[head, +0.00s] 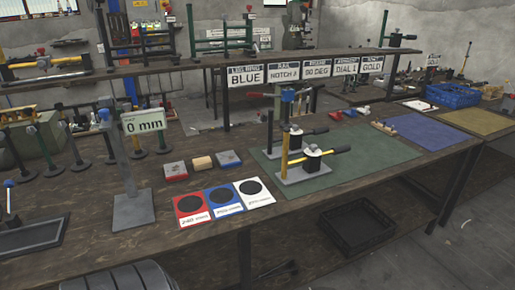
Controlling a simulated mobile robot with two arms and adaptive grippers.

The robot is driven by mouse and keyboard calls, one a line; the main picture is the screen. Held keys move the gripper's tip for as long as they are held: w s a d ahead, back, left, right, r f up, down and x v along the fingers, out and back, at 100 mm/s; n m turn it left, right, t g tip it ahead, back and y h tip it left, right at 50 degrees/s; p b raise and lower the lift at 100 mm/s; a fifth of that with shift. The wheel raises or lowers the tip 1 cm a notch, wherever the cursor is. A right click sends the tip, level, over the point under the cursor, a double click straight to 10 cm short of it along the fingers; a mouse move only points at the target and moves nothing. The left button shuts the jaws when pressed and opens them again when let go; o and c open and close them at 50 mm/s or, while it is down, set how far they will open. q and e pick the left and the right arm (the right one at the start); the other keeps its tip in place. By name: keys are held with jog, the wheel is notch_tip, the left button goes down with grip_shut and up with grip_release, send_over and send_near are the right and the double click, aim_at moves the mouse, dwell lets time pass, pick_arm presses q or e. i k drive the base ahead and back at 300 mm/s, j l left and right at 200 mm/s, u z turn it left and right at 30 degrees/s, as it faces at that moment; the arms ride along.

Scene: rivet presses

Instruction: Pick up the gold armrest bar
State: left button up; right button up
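Neither of my grippers shows in the head view. Several gold or yellow pieces are in sight, and I cannot tell for sure which is the armrest bar. A long yellowish bar (45,63) lies across a rack on the upper shelf at the far left. A small tan-gold piece (382,128) lies near the blue mat. A yellow upright part (284,151) belongs to the nearer lever press (314,160) on the green mat.
The green mat (380,152), blue mat (424,131) and gold mat (472,121) cover the bench's right side. Red, blue and white cards (256,201) lie at the front. A "0 mm" sign post (137,170) stands left. A black crate (352,228) sits below the bench.

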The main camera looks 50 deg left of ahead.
aim_at(313, 166)
jog(key=u, duration=1.35)
